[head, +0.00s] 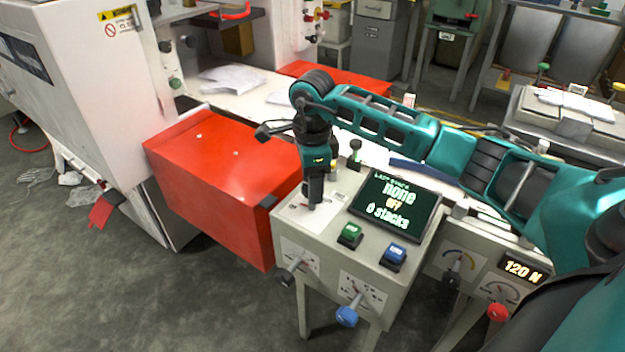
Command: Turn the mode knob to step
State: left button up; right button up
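My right gripper (314,196) points down over a white label plate (302,216) at the left of the grey console's top (325,235). Its fingers look close together; whether they are apart or hold a knob is hidden. Any knob on that plate is covered by the gripper. The screen (394,204) reads "none", "OFF" and "0 stacks". On the console front are a grey-handled knob (288,271) and a blue-tipped knob (348,314), each with a dial label. I cannot read which one is the mode knob. My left gripper is not in view.
A green button (350,235) and a blue button (393,256) sit below the screen. A red box (215,180) is close on the left. A black knob (452,275), "120 N" display (522,269) and red knob (497,312) are at right.

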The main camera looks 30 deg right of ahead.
jog(key=c, duration=0.7)
jog(key=shift+c, duration=0.2)
jog(key=shift+m, duration=0.3)
jog(key=shift+r+m+p, duration=0.1)
jog(key=shift+m+p, duration=0.3)
jog(key=shift+m, duration=0.6)
jog(key=m, duration=0.2)
jog(key=shift+m+p, duration=0.3)
jog(key=shift+p, duration=0.1)
jog(key=m+p, duration=0.1)
jog(key=m, duration=0.2)
jog(key=shift+m, duration=1.2)
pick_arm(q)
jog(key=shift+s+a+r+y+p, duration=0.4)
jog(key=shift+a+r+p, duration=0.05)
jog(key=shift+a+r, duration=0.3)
pick_arm(e)
jog(key=shift+m, duration=0.7)
